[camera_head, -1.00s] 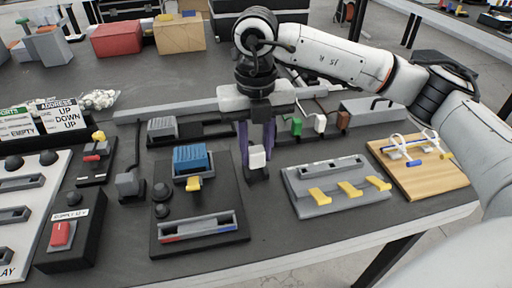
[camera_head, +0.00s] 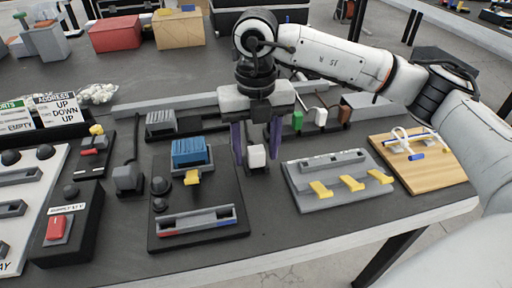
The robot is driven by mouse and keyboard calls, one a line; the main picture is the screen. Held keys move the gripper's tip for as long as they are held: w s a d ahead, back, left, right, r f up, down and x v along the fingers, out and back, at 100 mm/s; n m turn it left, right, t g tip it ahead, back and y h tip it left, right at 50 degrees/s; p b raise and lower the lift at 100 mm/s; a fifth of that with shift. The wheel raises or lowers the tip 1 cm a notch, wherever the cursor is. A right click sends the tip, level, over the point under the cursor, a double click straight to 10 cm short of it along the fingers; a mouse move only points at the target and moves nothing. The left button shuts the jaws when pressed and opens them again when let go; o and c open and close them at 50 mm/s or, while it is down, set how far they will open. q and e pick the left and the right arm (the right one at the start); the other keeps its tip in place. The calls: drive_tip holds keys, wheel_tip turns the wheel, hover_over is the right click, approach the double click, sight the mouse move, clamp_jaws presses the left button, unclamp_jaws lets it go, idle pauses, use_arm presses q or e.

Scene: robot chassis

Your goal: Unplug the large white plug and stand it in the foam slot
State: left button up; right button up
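A white plug (camera_head: 257,155) stands upright on a small dark block near the middle of the table. My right gripper (camera_head: 256,158) reaches down from above with its purple fingers apart, one on each side of this plug. Narrow gaps show between the plug and both fingers, so the gripper is open. A smaller-looking white plug (camera_head: 320,116) with a cord stands at the back, between a green plug (camera_head: 297,119) and a brown plug (camera_head: 344,114). I cannot tell which dark piece is the foam slot; the base under the white plug is partly hidden. My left gripper is not in view.
A black fixture with a blue block (camera_head: 189,151) stands left of the gripper. A grey panel with yellow tabs (camera_head: 310,203) and a wooden board (camera_head: 440,178) lie to the right. A black box with a red switch (camera_head: 57,226) is at front left.

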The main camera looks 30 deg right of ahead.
sight(256, 149)
wheel_tip(256, 149, up, 9)
drive_tip(key=shift+r+p, duration=0.1)
drive_tip(key=shift+p, duration=0.45)
drive_tip(key=shift+r, duration=0.6)
